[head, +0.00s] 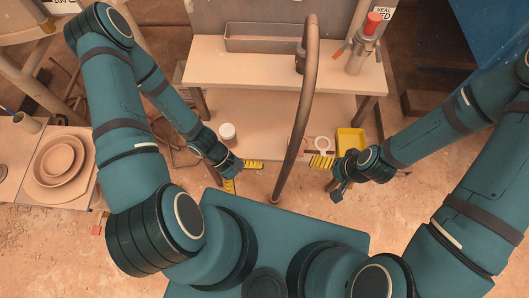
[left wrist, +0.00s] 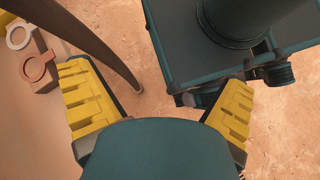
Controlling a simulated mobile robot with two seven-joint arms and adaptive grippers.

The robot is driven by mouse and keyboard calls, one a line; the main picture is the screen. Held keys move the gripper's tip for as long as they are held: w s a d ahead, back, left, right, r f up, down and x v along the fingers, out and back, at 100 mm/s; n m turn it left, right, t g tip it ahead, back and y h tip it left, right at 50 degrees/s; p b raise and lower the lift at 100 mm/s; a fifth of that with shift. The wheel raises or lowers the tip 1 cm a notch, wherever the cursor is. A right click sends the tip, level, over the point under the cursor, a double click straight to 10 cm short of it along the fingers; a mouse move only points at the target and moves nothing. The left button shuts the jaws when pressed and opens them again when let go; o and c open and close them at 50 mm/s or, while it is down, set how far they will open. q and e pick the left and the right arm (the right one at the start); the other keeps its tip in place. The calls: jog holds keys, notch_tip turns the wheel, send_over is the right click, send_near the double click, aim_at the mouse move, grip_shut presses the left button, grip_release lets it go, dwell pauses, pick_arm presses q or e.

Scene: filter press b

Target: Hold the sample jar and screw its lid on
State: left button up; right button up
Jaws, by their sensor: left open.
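A small pale jar-like container with a white round top (head: 227,132), likely the sample jar, stands upright on the lower bench shelf. I cannot tell whether its top is a separate lid. My left gripper (head: 247,178) is just in front of the shelf, below and right of the container, and apart from it. Its yellow-padded fingers are spread with nothing between them, as the left wrist view (left wrist: 155,85) also shows. My right gripper (head: 330,177) is in front of the shelf's right part, its fingers apart and nothing visible between them.
A curved brown pipe (head: 299,110) rises between my grippers. A white ring (head: 324,145) and a yellow tray (head: 351,133) lie on the shelf's right side. The upper shelf holds a grey trough (head: 262,45) and a red-topped cylinder (head: 358,55). Stacked round dishes (head: 60,165) stand left.

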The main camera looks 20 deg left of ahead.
pick_arm(q)
jog(key=w+d+r+m+t+y, duration=0.3)
jog(key=w+r+m, duration=0.3)
jog(key=m, duration=0.5)
jog(key=shift+w+d+r+t+y, duration=0.15)
jog(key=shift+w+d+t+y, duration=0.1)
jog(key=shift+w+t+y, duration=0.5)
jog(key=shift+w, duration=0.15)
